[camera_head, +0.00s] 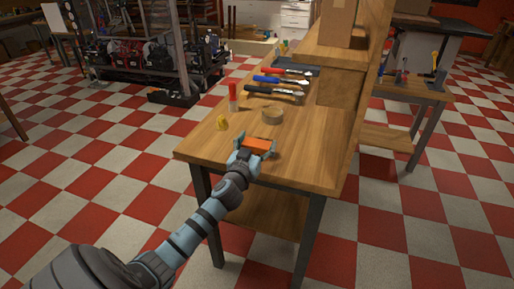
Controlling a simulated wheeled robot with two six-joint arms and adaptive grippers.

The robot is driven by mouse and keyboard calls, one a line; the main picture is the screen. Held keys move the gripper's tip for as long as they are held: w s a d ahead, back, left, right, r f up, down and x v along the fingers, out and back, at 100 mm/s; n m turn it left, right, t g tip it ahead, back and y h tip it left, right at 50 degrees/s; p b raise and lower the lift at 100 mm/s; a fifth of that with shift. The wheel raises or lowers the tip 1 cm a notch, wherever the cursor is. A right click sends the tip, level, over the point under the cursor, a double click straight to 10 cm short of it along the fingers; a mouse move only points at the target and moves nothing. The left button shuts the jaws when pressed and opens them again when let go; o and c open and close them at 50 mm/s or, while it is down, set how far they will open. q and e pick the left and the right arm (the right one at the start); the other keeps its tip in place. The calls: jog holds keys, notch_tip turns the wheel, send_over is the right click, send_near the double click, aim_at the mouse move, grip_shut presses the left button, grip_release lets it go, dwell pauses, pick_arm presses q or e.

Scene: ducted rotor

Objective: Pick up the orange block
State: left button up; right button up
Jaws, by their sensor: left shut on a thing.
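The orange block (257,145) is between the fingers of my left gripper (254,147), at the front end of the wooden workbench (300,170). The gripper is shut on the block, with its pale blue fingers on either side. I cannot tell whether the block touches the bench top or is held slightly above it. The left arm comes in from the lower left. My right gripper is not in view.
The bench's front right is clear.

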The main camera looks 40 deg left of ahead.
pick_arm(q)
notch_tip(320, 180, up, 10)
jog(key=p, duration=0.4)
jog(key=shift+p, duration=0.4)
notch_tip(320, 180, up, 10)
jog(key=p, duration=0.3)
send_over(257, 143)
jog(key=s+d+f+m+h, duration=0.3)
jog(key=s+d+f+h, duration=0.1)
jog(key=d, duration=0.3)
jog(key=s+d+f+m+h, duration=0.2)
jog(key=s+d+f+h, duration=0.2)
jog(key=d, duration=0.3)
jog(key=s+d+m+g+h, duration=0.1)
jog(key=s+d+m+h, duration=0.3)
jog(key=s+d, duration=0.6)
jog(key=s+h, duration=0.2)
jog(key=shift+s+d+f+m+h, duration=0.15)
jog(key=shift+s+f+m+h, duration=0.05)
jog(key=shift+s+m+h, duration=0.15)
jog(key=shift+w, duration=0.1)
